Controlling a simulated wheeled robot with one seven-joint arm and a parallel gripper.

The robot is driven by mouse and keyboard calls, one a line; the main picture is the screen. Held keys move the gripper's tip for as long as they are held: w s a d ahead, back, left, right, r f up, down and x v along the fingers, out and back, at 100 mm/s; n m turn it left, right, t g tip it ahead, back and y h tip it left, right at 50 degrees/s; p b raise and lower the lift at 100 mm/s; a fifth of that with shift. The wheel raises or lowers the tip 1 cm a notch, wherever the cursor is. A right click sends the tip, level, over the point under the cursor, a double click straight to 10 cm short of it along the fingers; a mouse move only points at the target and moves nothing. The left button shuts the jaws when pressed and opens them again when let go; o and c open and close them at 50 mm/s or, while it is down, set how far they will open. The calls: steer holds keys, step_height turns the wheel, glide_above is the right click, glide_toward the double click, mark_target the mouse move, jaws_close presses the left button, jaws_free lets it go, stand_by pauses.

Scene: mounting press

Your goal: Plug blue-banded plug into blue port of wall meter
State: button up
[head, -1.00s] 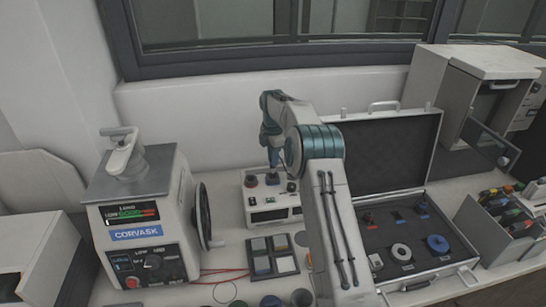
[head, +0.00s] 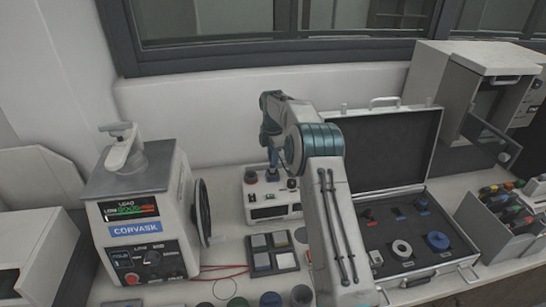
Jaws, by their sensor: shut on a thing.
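The meter (head: 280,212) is a white box with a dark display on its front, standing against the wall at the middle of the bench. Round dark ports or knobs show on its top, one with red at the left. My gripper (head: 271,160) points down just above the meter's top. It is shut on a small dark plug (head: 272,174), whose lower end is at or just over the meter top. I cannot tell whether it is seated in a port. The plug's band is too small to read, and the blue port cannot be made out.
An open case (head: 384,245) with small plugs and round parts lies right of my arm. The large CORVASK machine (head: 141,215) stands at the left. A tray of square samples (head: 272,254), a red cable and several cups lie in front of the meter.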

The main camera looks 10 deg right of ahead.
steer(key=shift+f, duration=0.15)
steer(key=shift+f+b, duration=0.45)
steer(key=shift+f, duration=0.4)
steer(key=shift+f, duration=0.35)
steer(key=o, duration=1.5)
steer(key=shift+r, duration=0.1)
step_height(320, 180, up, 5)
steer(key=p, duration=0.3)
steer(key=shift+r, duration=1.2)
